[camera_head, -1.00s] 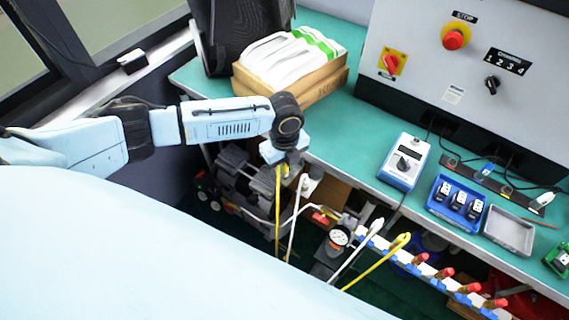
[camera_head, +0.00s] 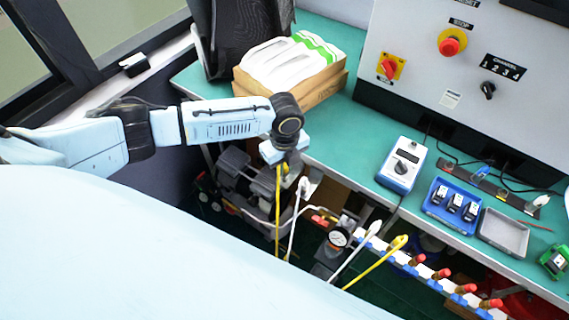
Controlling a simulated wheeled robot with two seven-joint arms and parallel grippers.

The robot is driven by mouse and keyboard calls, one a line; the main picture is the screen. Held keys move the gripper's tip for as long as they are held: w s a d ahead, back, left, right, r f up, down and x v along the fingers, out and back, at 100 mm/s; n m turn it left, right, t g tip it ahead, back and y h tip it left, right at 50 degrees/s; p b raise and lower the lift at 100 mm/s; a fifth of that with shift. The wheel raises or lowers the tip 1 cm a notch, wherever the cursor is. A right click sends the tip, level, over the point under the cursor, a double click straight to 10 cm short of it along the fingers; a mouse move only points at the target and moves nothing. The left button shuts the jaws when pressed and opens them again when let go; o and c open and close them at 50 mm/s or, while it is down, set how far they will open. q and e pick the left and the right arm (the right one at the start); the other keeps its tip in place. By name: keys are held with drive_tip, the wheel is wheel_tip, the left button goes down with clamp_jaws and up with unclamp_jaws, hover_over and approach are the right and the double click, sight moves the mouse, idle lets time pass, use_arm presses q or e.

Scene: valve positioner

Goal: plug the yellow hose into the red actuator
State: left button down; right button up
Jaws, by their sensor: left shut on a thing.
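My left gripper (camera_head: 291,168) points down at the front edge of the green bench. It is shut on the upper end of a yellow hose (camera_head: 278,215), which hangs down below it. A white hose (camera_head: 295,222) hangs just to the right of it. A second yellow hose (camera_head: 375,264) and a second white hose (camera_head: 353,252) slant near the rail farther right. A pressure gauge (camera_head: 338,238) sits on a dark unit below the bench. I cannot make out a red actuator for certain; small red parts (camera_head: 319,220) show beside the gauge. My right gripper is not in view.
A white rail with blue clips and red-tipped fittings (camera_head: 442,273) runs along the bench front. On the green bench (camera_head: 345,150) are a boxed stack (camera_head: 290,70), a meter (camera_head: 402,165), a blue tray (camera_head: 430,209) and a grey tray (camera_head: 503,233).

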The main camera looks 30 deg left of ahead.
use_arm(q)
drive_tip(key=shift+r+p, duration=1.55)
drive_tip(key=shift+p, duration=0.05)
